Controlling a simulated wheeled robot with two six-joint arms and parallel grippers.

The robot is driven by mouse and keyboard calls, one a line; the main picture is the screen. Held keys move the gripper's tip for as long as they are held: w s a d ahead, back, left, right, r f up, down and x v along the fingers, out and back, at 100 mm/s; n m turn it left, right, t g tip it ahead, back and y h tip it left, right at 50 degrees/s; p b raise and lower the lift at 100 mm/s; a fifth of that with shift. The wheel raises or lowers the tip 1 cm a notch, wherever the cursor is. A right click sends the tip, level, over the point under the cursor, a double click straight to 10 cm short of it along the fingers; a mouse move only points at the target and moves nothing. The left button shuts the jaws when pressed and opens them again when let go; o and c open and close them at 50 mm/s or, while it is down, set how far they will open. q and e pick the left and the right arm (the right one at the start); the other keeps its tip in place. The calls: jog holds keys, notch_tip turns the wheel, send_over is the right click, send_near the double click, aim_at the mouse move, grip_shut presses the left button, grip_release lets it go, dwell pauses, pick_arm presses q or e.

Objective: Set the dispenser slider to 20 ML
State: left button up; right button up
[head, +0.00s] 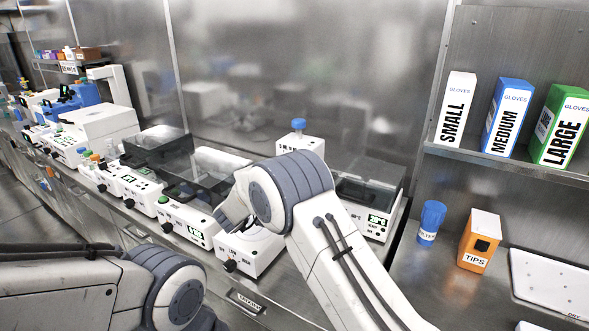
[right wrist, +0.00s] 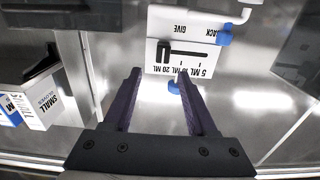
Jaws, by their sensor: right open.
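The dispenser (head: 298,140) is a white box with a blue cap, behind my right arm in the head view. In the right wrist view the dispenser face (right wrist: 193,84) appears upside down, with 5, 10 and 20 ML marks. A dark slider knob (right wrist: 163,52) sits at the picture-left end of the black slot, beside the 20 ML mark. My right gripper (right wrist: 160,78) is open and empty, its fingertips near the scale; contact with the knob is not visible. The right fingers are hidden in the head view. Only my left arm shows there, not its gripper.
White instruments (head: 190,221) line the bench to the left and front. Glove boxes (head: 510,116) stand on the shelf (head: 560,175). Bare steel bench shows around the container.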

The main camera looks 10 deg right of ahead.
jog(key=v, duration=0.4)
